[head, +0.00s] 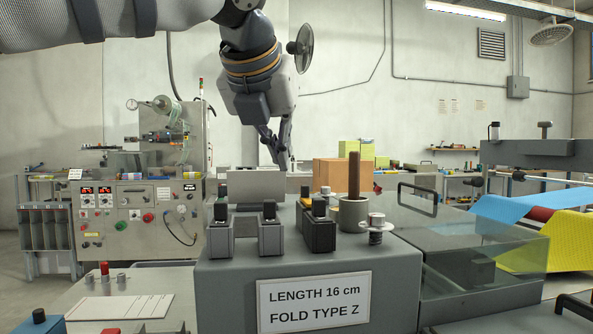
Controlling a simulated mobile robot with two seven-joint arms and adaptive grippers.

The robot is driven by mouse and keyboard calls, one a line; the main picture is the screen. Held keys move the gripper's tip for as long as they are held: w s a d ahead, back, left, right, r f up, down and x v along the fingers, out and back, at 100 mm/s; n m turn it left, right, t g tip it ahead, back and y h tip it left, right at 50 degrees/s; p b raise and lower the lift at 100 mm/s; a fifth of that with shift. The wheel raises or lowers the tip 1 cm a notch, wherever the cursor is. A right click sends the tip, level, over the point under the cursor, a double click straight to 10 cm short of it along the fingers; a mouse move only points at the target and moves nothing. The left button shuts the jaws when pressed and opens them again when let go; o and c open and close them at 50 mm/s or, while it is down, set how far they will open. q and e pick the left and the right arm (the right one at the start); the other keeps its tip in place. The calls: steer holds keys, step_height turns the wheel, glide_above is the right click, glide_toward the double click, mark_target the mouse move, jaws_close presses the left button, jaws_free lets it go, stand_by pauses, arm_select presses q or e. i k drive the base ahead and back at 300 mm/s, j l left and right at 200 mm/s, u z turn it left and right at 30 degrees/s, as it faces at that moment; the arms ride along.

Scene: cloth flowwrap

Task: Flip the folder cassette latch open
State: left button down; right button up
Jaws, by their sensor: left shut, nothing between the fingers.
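My left gripper (281,164) hangs from the upper middle of the head view, pointing down. Its fingers are shut with nothing between them, and the tips overlap the right end of a grey upright plate (256,186). I cannot tell whether they touch it. In front stand two light grey cassette-like blocks (245,235) with black tops, and a darker pair (319,235) to their right. They rest on the grey machine housing (225,290) labelled "LENGTH 16 cm FOLD TYPE Z". Which part is the latch is not clear. My right gripper is out of view.
A grey cup with a brown rod (354,178) and a small spool (376,230) stand right of the blocks. A clear cover with a black handle (418,197) lies farther right, before blue cloth (520,207) and yellow cloth (555,240). Cardboard boxes (341,174) stand behind.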

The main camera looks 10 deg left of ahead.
mark_target(305, 198)
steer(key=k+l, duration=0.25)
steer(key=l, duration=0.15)
steer(key=k+l, duration=0.25)
steer(key=l, duration=0.15)
steer(key=k+l, duration=0.55)
steer(key=l, duration=0.25)
